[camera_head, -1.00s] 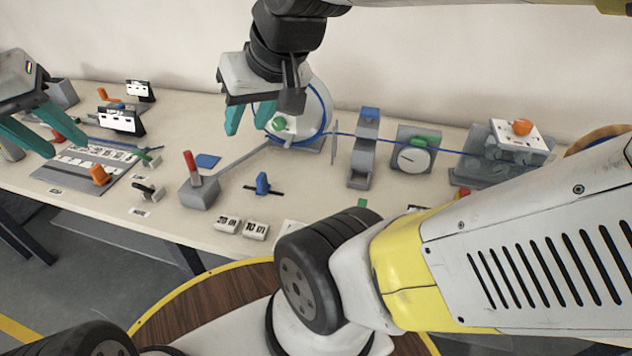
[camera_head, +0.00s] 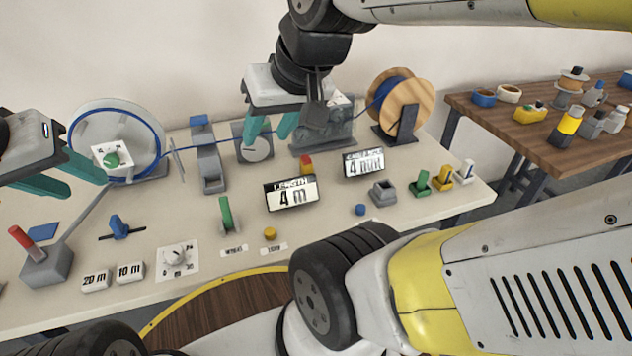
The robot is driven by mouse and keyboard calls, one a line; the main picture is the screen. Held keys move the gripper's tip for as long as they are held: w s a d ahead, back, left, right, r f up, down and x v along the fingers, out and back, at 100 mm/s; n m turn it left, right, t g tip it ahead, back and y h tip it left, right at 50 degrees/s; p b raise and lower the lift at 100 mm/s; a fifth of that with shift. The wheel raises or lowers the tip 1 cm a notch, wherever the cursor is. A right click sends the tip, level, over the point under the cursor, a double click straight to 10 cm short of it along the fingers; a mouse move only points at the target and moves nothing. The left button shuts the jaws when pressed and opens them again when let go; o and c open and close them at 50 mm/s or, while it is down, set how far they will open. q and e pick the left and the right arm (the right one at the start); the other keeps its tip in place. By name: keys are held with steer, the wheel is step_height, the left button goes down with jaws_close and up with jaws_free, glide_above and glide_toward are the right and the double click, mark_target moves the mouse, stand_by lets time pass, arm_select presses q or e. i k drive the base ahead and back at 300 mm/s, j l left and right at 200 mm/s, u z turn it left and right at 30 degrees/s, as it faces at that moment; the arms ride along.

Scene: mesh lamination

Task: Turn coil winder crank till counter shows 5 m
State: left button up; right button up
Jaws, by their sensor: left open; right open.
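The coil winder is a round reel (camera_head: 161,122) wound with blue wire at the left of the bench. A white plate (camera_head: 99,153) with a green knob (camera_head: 112,160) is on its front; whether this is the crank I cannot tell. The length counter (camera_head: 291,205) reads 4 m. My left gripper (camera_head: 84,182) is open and empty, with teal fingers overlapping the winder's lower left in the picture; contact cannot be told. My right gripper (camera_head: 267,137) is open and empty in front of the dial gauge (camera_head: 257,153), right of the winder.
A second display (camera_head: 364,163) also shows a 4. Blue wire runs to a wooden spool (camera_head: 415,95). A red-handled lever (camera_head: 22,239), blue slider (camera_head: 118,227), green lever (camera_head: 225,214) and marked blocks (camera_head: 95,281) stand along the front. A brown side table (camera_head: 500,112) holds several parts.

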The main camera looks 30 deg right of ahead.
mark_target(30, 246)
steer(key=k+l+z, duration=0.1)
steer(key=z, duration=0.6)
steer(key=j+u, duration=0.25)
steer(key=j, duration=0.55)
steer(key=j+u, duration=0.3)
steer(key=j, duration=0.5)
